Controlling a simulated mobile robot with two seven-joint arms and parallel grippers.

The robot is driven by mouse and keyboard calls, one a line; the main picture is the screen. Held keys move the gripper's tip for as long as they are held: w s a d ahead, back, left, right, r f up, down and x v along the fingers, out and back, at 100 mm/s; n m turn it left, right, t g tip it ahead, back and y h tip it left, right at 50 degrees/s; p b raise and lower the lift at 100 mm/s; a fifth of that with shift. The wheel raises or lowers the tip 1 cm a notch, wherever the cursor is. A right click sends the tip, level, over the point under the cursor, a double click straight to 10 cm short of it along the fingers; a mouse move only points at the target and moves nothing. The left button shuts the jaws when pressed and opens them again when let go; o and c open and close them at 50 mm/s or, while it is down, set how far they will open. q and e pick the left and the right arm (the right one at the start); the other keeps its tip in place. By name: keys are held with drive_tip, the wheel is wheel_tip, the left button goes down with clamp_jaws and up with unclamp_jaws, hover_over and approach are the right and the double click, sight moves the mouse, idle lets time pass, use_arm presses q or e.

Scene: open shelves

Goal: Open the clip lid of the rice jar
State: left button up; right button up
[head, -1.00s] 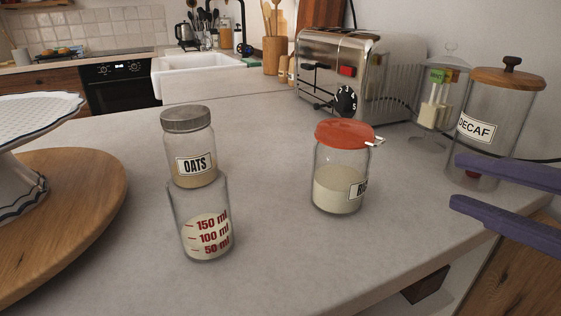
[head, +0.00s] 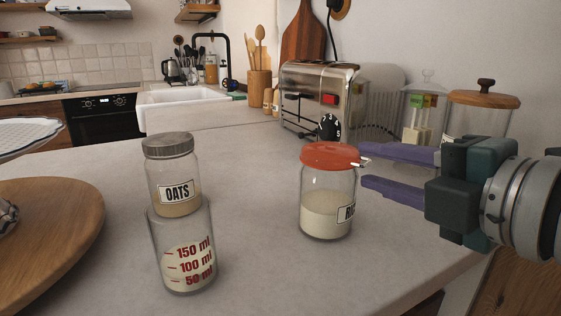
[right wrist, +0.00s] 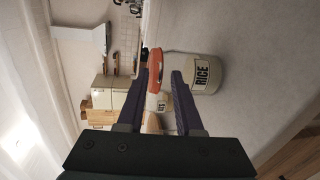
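The rice jar (head: 326,212) is clear glass with pale contents and stands upright on the counter. Its red-orange lid (head: 330,155) sits down on the rim, with a small metal clip (head: 358,162) at its right side. In the right wrist view the jar (right wrist: 205,72) appears sideways, with the lid (right wrist: 155,66) showing between the fingers. My right gripper (head: 365,166) is open and empty, its purple fingertips just right of the clip, one higher and one lower. I cannot tell if they touch it. My left gripper is not in view.
An oats jar (head: 175,180) stands behind or on a measuring glass (head: 183,255) at left. A round wooden board (head: 60,225) lies far left, with a grey metallic part at its edge. A toaster (head: 312,95) and a wooden-lidded jar (head: 482,99) stand behind. Counter between the jars is clear.

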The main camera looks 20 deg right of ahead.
drive_tip(key=shift+w, duration=0.1)
clamp_jaws()
idle(1.4)
